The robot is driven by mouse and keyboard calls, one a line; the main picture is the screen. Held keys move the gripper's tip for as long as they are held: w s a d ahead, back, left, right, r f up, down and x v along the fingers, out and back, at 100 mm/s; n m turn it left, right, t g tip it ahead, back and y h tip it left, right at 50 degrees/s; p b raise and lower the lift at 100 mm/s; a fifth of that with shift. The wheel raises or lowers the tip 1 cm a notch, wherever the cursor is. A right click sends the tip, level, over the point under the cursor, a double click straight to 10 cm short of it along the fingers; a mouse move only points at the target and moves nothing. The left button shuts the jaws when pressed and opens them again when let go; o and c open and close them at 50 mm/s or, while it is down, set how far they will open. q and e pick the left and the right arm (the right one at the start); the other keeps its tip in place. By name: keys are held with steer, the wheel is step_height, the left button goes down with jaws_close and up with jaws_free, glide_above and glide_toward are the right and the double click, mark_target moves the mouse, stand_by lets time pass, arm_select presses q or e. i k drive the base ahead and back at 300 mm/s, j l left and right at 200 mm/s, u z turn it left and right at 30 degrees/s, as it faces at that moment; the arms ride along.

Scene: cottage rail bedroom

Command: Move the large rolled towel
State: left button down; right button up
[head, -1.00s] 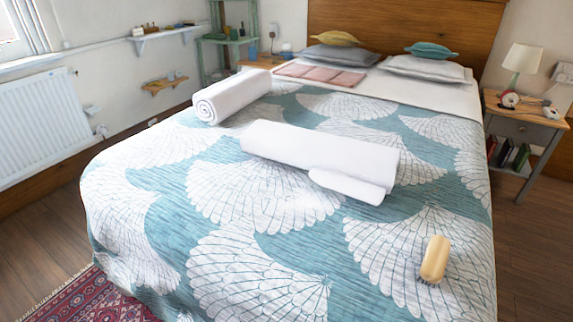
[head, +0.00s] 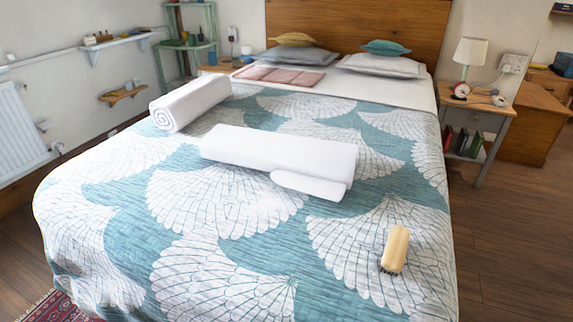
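Two large white rolled towels lie on the bed (head: 225,258). One rolled towel (head: 195,103) lies at the left, its spiral end facing the near left. The other rolled towel (head: 265,148) lies across the middle of the bed. A smaller white roll (head: 310,186) lies against the near right side of the middle towel. I cannot tell which towel the task means. Neither of my grippers is in view.
A yellow brush (head: 397,248) lies near the bed's right front. A folded pink cloth (head: 278,76) and pillows (head: 382,65) are at the headboard end. A nightstand (head: 478,120) with a lamp stands right of the bed. Floor (head: 510,240) on the right is clear.

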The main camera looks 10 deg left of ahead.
mark_target(319, 167)
steer(key=j+z, duration=0.3)
steer(key=z, duration=0.2)
steer(key=j+z, duration=0.35)
steer(key=z, duration=0.15)
steer(key=k+j+z, duration=0.15)
steer(key=j, duration=0.3)
steer(key=j+z, duration=0.15)
steer(key=j, duration=0.35)
steer(key=k+j, duration=0.1)
steer(key=j, duration=0.2)
steer(key=k+j, duration=0.15)
steer(key=j, duration=0.2)
